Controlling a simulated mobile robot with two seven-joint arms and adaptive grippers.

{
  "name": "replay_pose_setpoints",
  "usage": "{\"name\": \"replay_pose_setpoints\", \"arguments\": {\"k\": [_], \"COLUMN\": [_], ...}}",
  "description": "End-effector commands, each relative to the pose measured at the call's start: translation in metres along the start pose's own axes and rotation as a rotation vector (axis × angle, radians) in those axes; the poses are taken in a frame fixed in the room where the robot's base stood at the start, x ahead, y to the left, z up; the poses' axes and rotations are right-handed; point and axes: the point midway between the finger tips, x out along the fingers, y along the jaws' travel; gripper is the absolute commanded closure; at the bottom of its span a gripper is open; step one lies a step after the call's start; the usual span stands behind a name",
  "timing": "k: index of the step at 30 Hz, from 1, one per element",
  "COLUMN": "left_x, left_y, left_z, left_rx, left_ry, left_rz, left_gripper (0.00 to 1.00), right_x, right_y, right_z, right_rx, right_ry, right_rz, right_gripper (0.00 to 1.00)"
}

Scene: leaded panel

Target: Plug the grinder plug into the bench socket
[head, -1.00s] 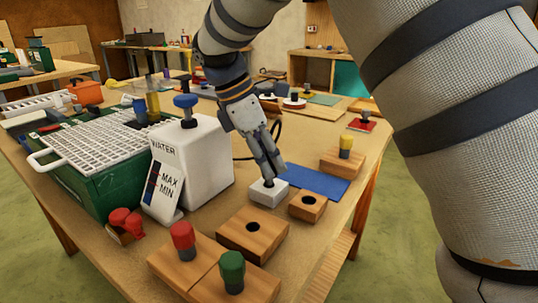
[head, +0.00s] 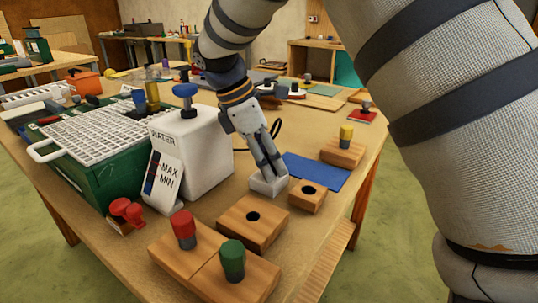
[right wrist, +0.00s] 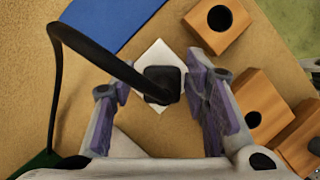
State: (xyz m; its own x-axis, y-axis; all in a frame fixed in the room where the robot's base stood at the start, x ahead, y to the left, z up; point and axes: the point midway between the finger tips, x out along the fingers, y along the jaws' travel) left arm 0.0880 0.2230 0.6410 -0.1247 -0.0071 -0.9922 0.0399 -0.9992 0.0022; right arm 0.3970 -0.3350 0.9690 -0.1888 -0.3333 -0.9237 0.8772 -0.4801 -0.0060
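The black grinder plug (right wrist: 162,84) with its thick black cable (right wrist: 100,55) stands at the white bench socket (right wrist: 150,58) in the right wrist view. Whether it is fully seated cannot be seen. In the head view the socket (head: 259,187) lies beside a blue mat, and the plug is hidden by the fingers. My right gripper (right wrist: 160,100) is above the socket and points down. Its two purple-padded fingers stand either side of the plug, with a visible gap on each side. The right gripper (head: 269,175) in the head view is low at the socket. My left gripper is not in view.
Wooden blocks with holes (head: 252,222) stand close to the socket. Others hold red (head: 184,228) and green (head: 232,260) pegs. The white water tank (head: 200,150) is left of the gripper. The blue mat (head: 318,172) is bare.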

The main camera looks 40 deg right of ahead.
Motion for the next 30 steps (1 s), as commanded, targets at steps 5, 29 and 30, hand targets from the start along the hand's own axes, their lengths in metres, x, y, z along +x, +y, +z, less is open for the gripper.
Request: {"name": "replay_pose_setpoints", "arguments": {"k": [5,29,30], "left_x": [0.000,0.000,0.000], "left_y": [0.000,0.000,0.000], "left_z": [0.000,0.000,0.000], "left_rx": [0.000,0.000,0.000], "left_ry": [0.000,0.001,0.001], "left_rz": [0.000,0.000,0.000], "left_gripper": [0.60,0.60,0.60], "right_x": [-0.001,-0.121,-0.121], "right_y": [0.000,0.000,0.000], "right_z": [0.000,0.000,0.000], "right_rx": [0.000,0.000,0.000], "right_ry": [0.000,0.000,0.000], "right_rz": [0.001,0.001,0.000], "right_gripper": [0.52,0.52,0.52]}}
